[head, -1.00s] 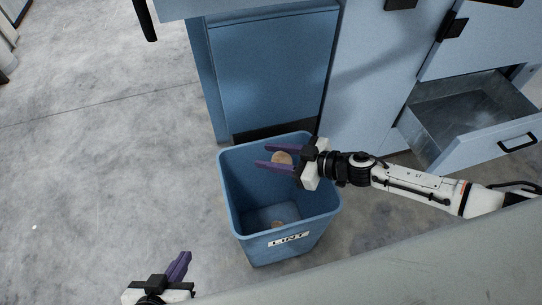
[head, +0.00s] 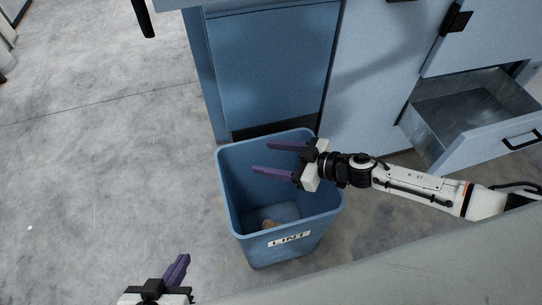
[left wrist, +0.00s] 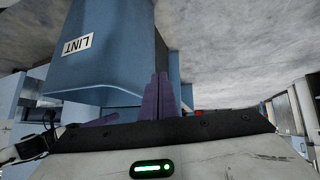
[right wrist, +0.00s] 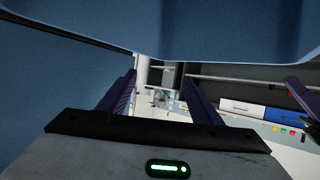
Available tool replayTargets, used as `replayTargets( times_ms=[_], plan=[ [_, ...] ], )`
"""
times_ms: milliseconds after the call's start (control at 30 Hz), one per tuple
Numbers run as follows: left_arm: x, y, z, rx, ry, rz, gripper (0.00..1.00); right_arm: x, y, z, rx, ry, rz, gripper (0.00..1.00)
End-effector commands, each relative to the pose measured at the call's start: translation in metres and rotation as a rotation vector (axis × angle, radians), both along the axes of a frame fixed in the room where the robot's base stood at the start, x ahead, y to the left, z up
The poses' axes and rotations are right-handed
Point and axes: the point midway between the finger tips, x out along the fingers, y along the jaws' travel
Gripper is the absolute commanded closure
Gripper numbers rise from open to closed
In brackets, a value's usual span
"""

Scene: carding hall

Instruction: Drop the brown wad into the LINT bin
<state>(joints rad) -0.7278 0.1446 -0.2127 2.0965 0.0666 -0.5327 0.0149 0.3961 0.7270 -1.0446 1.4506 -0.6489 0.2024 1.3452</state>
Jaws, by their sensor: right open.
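The blue LINT bin (head: 225,190) stands on the floor, open at the top, with its white label (head: 289,238) facing me. The label also shows in the left wrist view (left wrist: 77,44). Brown material (head: 268,223) lies on the bin floor; I cannot tell whether it is one wad or more. My right gripper (head: 262,157) is over the bin mouth, fingers spread and empty. In the right wrist view its fingers (right wrist: 160,92) are apart with nothing between. My left gripper (head: 178,270) is at the bottom left, away from the bin, its fingers together and empty.
A blue machine cabinet (head: 270,75) stands right behind the bin. An open metal drawer (head: 465,115) juts out at the right, near my right arm. The grey concrete floor (head: 100,150) at the left is clear.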

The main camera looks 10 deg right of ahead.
Motion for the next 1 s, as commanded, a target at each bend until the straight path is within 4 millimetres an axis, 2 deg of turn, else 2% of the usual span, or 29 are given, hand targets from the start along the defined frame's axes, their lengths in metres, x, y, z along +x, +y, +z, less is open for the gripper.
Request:
replayTargets(
  times_ms=[167, 600, 1000],
  plan=[
    [0.000, 0.000, 0.003, 0.003, 0.001, -0.002, 1.00, -0.009, -0.011, 0.006, -0.002, 0.002, -0.001, 0.41],
    [0.004, 0.002, 0.009, 0.020, 0.003, -0.010, 1.00, -0.055, -0.066, 0.035, -0.002, 0.003, 0.000, 0.41],
    [0.002, 0.003, 0.007, 0.024, 0.011, -0.012, 1.00, -0.060, -0.074, 0.040, 0.000, 0.000, 0.000, 0.41]
  ],
)
